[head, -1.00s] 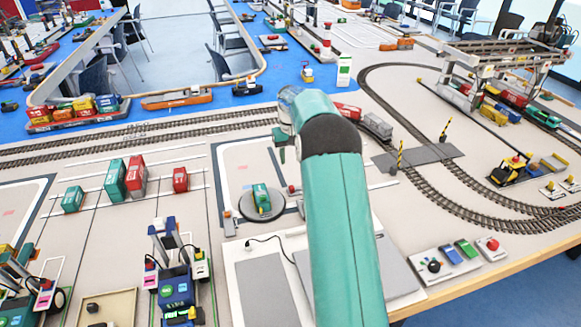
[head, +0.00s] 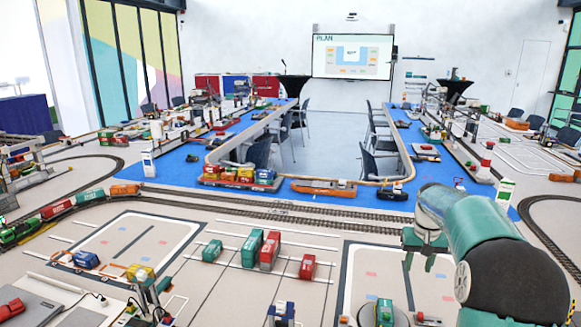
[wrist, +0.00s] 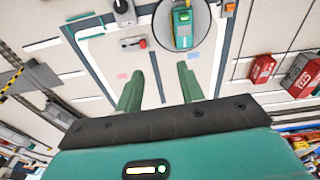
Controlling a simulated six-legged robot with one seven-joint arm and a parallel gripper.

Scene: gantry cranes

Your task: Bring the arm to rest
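My gripper (wrist: 160,84) shows in the wrist view with its two green fingers apart and nothing between them. It hangs above the model table, over a pale marked area. A green vehicle (wrist: 183,28) on a round grey turntable (wrist: 168,35) lies beyond the fingertips, apart from them. In the head view my teal arm is at the right, bent, with the gripper end (head: 425,250) over the table. The same green vehicle (head: 384,312) is at the bottom edge, below the arm.
Red containers (head: 308,267) and green containers (head: 212,251) stand on the table left of my arm. A rail track (head: 290,211) crosses behind them. A container ship (head: 240,178) and an orange boat (head: 323,187) lie on the blue area. A train (head: 60,208) is at the left.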

